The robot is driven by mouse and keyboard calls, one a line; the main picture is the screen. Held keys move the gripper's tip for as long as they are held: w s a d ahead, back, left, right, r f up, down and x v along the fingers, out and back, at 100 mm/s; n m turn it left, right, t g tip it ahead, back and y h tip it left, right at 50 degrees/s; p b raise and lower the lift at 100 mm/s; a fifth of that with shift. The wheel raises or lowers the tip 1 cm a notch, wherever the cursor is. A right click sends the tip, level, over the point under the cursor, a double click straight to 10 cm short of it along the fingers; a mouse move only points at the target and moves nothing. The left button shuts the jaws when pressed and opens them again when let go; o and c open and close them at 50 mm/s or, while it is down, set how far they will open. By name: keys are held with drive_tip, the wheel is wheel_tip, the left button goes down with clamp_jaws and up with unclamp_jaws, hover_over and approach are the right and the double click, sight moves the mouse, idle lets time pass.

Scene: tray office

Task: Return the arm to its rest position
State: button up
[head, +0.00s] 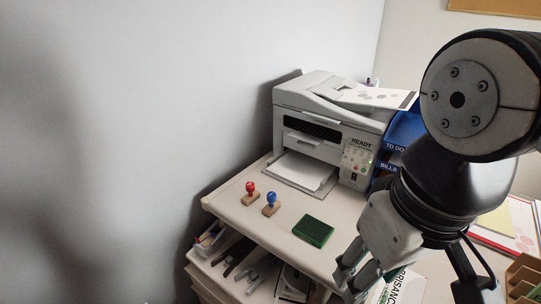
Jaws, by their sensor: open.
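My gripper (352,277) is in the head view at the lower right, pointing down, with its fingers apart. It hangs in front of the cabinet's right part and the desk beside it. I see nothing held between the fingers. My arm comes down from the upper right and hides part of the blue trays and the desk behind it.
A white printer (328,124) stands on the pale cabinet top (240,213). A red stamp (250,190), a blue stamp (270,203) and a green pad (313,231) lie before it. Blue trays (402,132) stand right of the printer. A brown organizer (525,275) is at lower right.

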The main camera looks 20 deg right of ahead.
wheel_tip(320, 180, up, 13)
drive_tip(key=t+p, duration=0.2)
drive_tip(key=p, duration=0.9)
drive_tip(key=shift+d+r+p, duration=0.15)
drive_tip(key=shift+d+p, duration=0.05)
drive_tip(key=shift+p, duration=0.15)
